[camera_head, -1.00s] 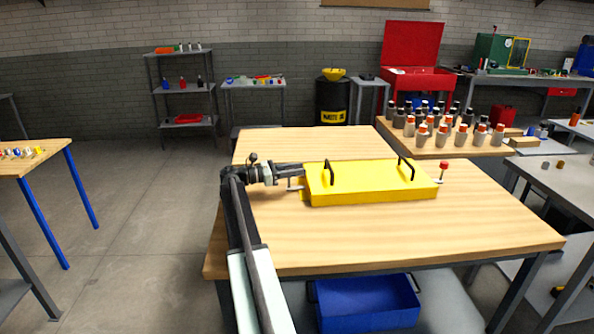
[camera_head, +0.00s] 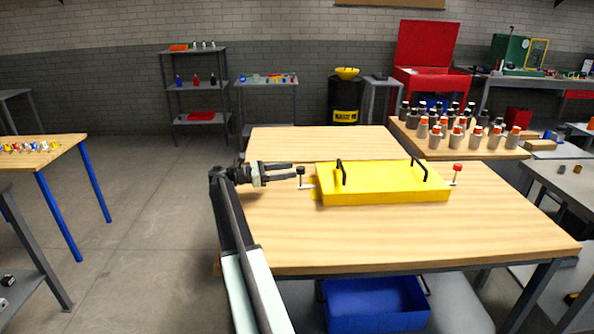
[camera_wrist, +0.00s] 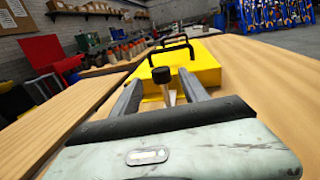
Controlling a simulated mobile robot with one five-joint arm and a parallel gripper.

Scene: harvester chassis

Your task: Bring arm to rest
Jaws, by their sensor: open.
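My gripper (camera_head: 292,172) is at the end of my arm over the left part of the wooden table, pointing right. Its fingers are apart and empty; they also show in the wrist view (camera_wrist: 163,92). Just beyond the fingertips stands a black-topped knob (camera_head: 300,171) on a pale stem, at the left end of the yellow box (camera_head: 385,188). In the wrist view the knob (camera_wrist: 161,75) appears between the fingers. The box has two black handles on top and a red knob (camera_head: 457,168) at its right end.
The wooden table (camera_head: 400,240) is bare in front of the box. A blue bin (camera_head: 375,305) sits below it. Several bottles (camera_head: 460,128) stand on a table behind right. Open floor (camera_head: 150,200) lies to the left, before another table (camera_head: 40,155).

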